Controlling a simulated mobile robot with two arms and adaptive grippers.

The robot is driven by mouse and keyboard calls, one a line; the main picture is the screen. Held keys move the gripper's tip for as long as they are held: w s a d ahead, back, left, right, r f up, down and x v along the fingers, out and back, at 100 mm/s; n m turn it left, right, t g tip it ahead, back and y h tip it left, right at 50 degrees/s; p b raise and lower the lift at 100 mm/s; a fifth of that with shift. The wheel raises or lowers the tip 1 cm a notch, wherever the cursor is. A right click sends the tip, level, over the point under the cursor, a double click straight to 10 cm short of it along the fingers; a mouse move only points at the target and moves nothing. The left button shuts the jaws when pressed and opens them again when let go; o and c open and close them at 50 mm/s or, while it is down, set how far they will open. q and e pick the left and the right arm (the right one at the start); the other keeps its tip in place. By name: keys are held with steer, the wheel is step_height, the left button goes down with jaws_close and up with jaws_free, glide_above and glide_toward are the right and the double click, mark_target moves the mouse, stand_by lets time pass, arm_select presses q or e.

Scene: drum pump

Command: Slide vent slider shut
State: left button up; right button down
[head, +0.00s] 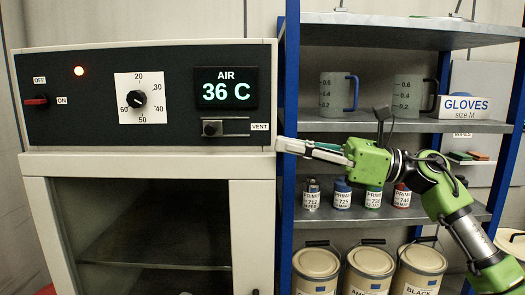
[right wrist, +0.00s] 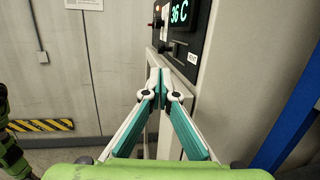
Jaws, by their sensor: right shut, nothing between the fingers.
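The vent slider (head: 212,128) is a small dark knob at the left end of a short horizontal track (head: 236,128), with a VENT label to its right. It sits low on the dark control panel (head: 100,98), under the air display. In the head view my right gripper (head: 279,145) is at the panel's lower right corner, to the right of and a little below the slider, apart from it. In the right wrist view its fingers (right wrist: 160,75) are closed together and empty. My left gripper is not in view.
The oven door with a dark window (head: 155,225) is below the panel. A switch (head: 36,101) and a dial (head: 137,98) are on the panel. Right of it stands a blue-framed shelf (head: 289,70) with jugs (head: 336,95), small bottles and tubs (head: 316,265).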

steer(key=shift+v, duration=1.25)
steer(key=shift+a, duration=0.1)
